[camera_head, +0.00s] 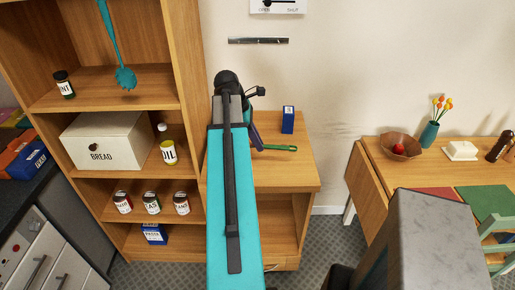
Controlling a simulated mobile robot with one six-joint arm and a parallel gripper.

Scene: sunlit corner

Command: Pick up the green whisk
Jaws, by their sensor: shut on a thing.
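The green whisk (281,148) is at the wooden cabinet top, just right of my arm. Only a thin green length with a looped end shows; the rest is hidden behind my gripper and arm. My gripper (259,145) is at the left end of this visible length and is shut on the whisk. I cannot tell whether the whisk touches the cabinet top or is a little above it.
A blue box (288,119) stands on the cabinet top (295,175) close behind the whisk. A shelf unit (190,75) with jars and a bread bin (107,141) rises at left. A table (378,178) with a bowl (400,146) and a flower vase (429,134) is at right.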

